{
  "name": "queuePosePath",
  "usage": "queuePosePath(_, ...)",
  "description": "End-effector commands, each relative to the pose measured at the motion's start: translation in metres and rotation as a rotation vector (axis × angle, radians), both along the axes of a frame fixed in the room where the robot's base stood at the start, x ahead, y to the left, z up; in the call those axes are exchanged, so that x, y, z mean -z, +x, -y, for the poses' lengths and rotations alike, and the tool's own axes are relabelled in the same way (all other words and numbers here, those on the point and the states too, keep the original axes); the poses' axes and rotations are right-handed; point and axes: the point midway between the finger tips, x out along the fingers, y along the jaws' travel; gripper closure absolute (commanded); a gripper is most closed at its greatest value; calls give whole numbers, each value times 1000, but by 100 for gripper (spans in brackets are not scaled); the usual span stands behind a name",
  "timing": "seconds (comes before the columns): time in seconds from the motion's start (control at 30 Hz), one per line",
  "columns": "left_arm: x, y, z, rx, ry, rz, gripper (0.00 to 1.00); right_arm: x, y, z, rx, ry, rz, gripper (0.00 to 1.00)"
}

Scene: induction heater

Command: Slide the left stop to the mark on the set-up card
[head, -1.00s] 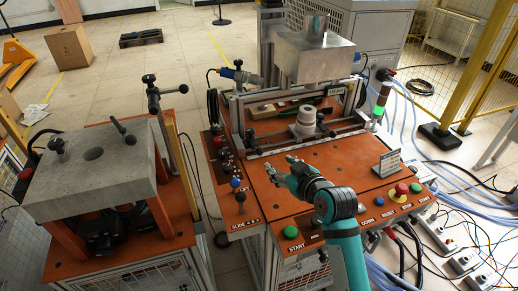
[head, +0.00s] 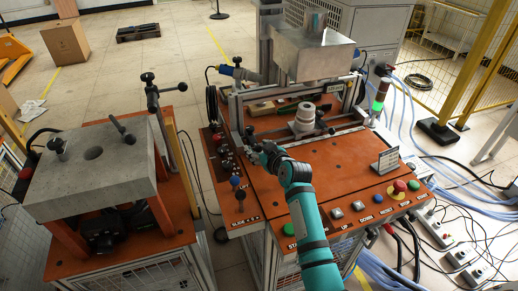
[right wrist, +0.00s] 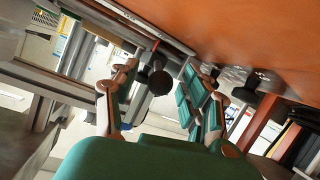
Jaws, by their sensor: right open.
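The left stop's black knob (head: 249,131) shows at the left end of the rail, just beyond my right gripper (head: 259,151). In the right wrist view a round black knob (right wrist: 160,82) sits between the two spread fingers of my right gripper (right wrist: 160,92); I cannot tell whether they touch it. The gripper is open. The set-up card (head: 388,160) stands upright at the right of the orange table; its writing is too small to read. My left gripper is not in view.
A pale round workpiece (head: 305,116) stands at the middle of the rail, under a metal block (head: 313,54). Buttons, including a red emergency stop (head: 399,186), line the front edge. A grey-topped stand (head: 93,168) is to the left. The orange tabletop's centre is clear.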

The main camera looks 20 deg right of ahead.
Motion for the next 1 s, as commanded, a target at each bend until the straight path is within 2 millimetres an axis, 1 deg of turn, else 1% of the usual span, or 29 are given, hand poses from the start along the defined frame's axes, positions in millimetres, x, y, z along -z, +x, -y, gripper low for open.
queuePosePath(0.1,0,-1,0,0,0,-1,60,0,0,0,0,0,0,53)
queuePosePath(0.47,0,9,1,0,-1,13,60,0,0,0,0,0,-1,100)
queuePosePath(0.83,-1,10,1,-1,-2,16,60,1,-1,1,0,-1,-1,100)
queuePosePath(0.87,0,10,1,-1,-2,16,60,1,0,4,0,-2,0,100)
queuePosePath(1.0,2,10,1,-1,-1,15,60,1,1,28,3,-9,1,100)
